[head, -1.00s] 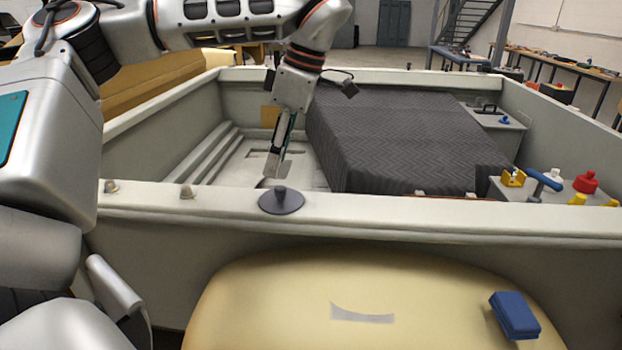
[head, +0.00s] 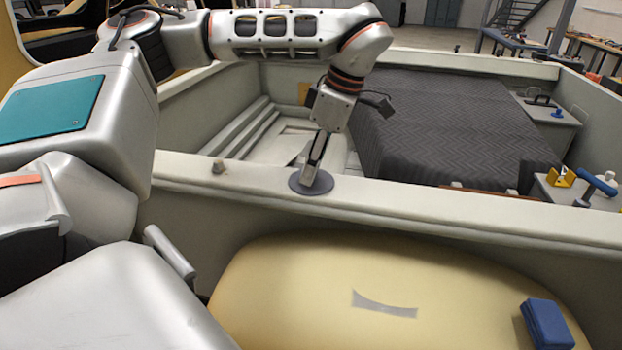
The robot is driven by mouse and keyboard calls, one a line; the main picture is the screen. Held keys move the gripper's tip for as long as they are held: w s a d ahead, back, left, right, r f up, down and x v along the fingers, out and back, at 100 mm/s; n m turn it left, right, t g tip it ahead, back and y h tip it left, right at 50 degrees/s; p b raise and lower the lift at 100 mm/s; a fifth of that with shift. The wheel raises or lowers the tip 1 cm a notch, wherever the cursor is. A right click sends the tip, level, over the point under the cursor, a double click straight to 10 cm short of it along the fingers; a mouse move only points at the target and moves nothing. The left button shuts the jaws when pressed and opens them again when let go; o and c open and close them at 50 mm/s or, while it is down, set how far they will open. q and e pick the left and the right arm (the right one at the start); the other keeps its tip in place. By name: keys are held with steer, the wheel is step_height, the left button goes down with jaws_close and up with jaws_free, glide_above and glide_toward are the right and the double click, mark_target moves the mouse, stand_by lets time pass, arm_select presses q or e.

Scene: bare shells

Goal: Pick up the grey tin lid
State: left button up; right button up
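The grey tin lid (head: 298,184) is a dark grey round disc lying on the near rim of the pale shell. In the earlier frame a small knob shows at its middle; now my gripper hides it. My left gripper (head: 312,178) comes down over the lid with its fingers at the knob. The fingers are seen edge-on, so I cannot tell if they are open, shut or touching the knob. My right gripper is not in view.
The pale shell's rim (head: 430,207) runs across the view. A blue block (head: 547,324) lies on the yellow padded surface (head: 300,285) in front.

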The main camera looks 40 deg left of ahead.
arm_select(q)
jaws_close()
steer(key=shift+r, duration=0.1)
